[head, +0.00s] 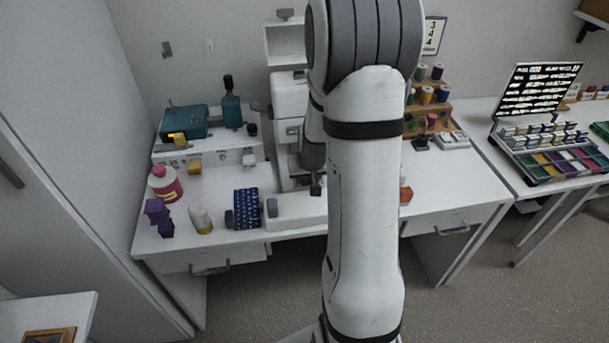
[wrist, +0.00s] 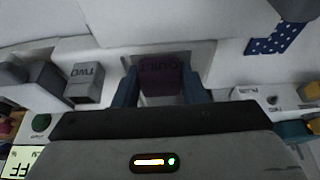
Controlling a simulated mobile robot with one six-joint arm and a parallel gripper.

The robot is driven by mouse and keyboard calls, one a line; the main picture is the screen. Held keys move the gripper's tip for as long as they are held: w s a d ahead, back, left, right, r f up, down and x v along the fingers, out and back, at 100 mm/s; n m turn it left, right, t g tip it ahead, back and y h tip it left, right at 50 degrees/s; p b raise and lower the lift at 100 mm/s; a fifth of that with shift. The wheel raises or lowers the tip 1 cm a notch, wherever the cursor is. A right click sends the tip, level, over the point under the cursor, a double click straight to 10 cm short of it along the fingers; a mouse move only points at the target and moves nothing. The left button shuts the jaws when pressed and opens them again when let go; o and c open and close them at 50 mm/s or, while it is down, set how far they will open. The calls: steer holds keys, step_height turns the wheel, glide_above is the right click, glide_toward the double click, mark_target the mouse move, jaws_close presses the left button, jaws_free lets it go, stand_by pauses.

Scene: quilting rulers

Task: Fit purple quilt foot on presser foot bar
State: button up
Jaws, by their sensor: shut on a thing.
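The purple quilt foot (wrist: 161,76), a dark purple block with the lettering QUILT, sits between the blue fingers of my gripper (wrist: 160,90) in the wrist view. My gripper is shut on it. The white sewing machine (head: 288,98) stands in the middle of the table in the head view, partly hidden behind my arm. My gripper works low at the machine, and my arm covers much of that area. I cannot make out the presser foot bar clearly, nor whether the foot touches it.
In the wrist view, a grey block marked TWO (wrist: 86,86) stands left of my gripper. A dotted blue cloth (head: 246,208) lies left of the machine. A pink jar (head: 165,184), purple blocks (head: 157,212) and a pale cylinder (head: 201,218) stand farther left. Thread spools (head: 427,95) stand right.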

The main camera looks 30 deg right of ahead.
steer(key=shift+w+r, duration=0.1)
steer(key=shift+w, duration=0.45)
steer(key=shift+w+d, duration=0.25)
steer(key=shift+w, duration=0.45)
steer(key=shift+w+d, duration=0.2)
steer(key=shift+w, duration=0.55)
steer(key=shift+w+d, duration=0.25)
steer(key=shift+w, duration=0.45)
steer(key=shift+w+d, duration=0.2)
steer(key=shift+w, duration=0.45)
steer(key=shift+w+d, duration=0.2)
steer(key=shift+w, duration=0.45)
steer(key=o, duration=0.9)
steer(key=shift+v, duration=3.85)
